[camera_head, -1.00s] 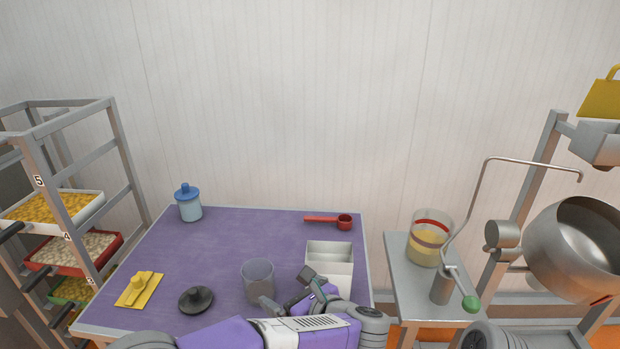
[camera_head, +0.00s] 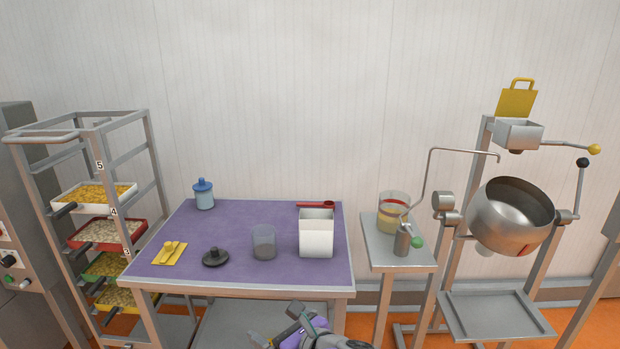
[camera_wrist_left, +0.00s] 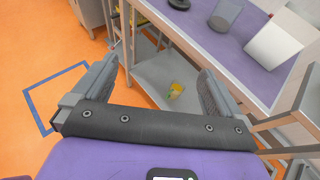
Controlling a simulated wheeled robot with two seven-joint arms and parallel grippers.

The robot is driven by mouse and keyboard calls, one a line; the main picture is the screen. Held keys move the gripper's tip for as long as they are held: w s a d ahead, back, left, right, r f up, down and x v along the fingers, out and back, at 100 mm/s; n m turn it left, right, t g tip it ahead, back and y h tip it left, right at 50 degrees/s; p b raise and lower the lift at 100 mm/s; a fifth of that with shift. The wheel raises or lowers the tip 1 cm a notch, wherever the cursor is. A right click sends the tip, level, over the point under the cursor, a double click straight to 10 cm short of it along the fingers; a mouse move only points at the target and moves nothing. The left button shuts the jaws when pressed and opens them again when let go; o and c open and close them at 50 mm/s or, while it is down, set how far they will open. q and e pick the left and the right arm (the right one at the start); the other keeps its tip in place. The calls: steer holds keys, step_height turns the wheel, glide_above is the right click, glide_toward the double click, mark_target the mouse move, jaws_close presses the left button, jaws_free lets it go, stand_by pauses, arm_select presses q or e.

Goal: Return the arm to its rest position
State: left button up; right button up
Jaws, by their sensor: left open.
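My left gripper (camera_head: 284,335) shows at the bottom centre of the head view, in front of the table's near edge and below its top. In the left wrist view its two fingers (camera_wrist_left: 158,88) stand wide apart with nothing between them. Beyond them are the table's lower shelf (camera_wrist_left: 150,72) and the orange floor. Most of my left arm is out of the head view. My right gripper is not in view.
The purple table (camera_head: 225,225) holds a white container (camera_head: 316,238), a grey cup (camera_head: 264,242), a black lid (camera_head: 215,257), a blue-lidded jar (camera_head: 203,194) and a red scoop (camera_head: 318,205). A tray rack (camera_head: 85,130) stands left; a side stand (camera_head: 385,255) and metal drum (camera_head: 510,215) stand right.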

arm_select(q)
steer(key=w+a+f+m+t+h+p, duration=0.1)
steer(key=w+a+f+m+h, duration=0.1)
steer(key=w+f+m, duration=0.35)
steer(key=w+a+f+m+t+h, duration=0.1)
steer(key=w+f+m, duration=0.1)
steer(key=f+m, duration=0.55)
steer(key=s+a+f+m+g+h, duration=0.1)
steer(key=s+f+m+h, duration=0.1)
steer(key=f+m, duration=0.45)
steer(key=s+a+f+m+g+h, duration=0.1)
steer(key=s+f+m+g+h, duration=0.15)
steer(key=f+m, duration=0.4)
steer(key=s+f+m+g+h, duration=0.2)
steer(key=s+f+m, duration=0.2)
steer(key=s, duration=0.3)
steer(key=s+d+f+m+g+h+p, duration=0.1)
steer(key=s+f+m+g+h, duration=0.1)
steer(key=s+f+m, duration=0.3)
steer(key=s+f+m+g+h+p, duration=0.1)
steer(key=s+f+m+g+h, duration=0.1)
steer(key=s+f+m+g, duration=0.2)
steer(key=s+f+m, duration=0.1)
steer(key=s+m, duration=0.2)
steer(key=s, duration=0.4)
steer(key=shift+d, duration=0.25)
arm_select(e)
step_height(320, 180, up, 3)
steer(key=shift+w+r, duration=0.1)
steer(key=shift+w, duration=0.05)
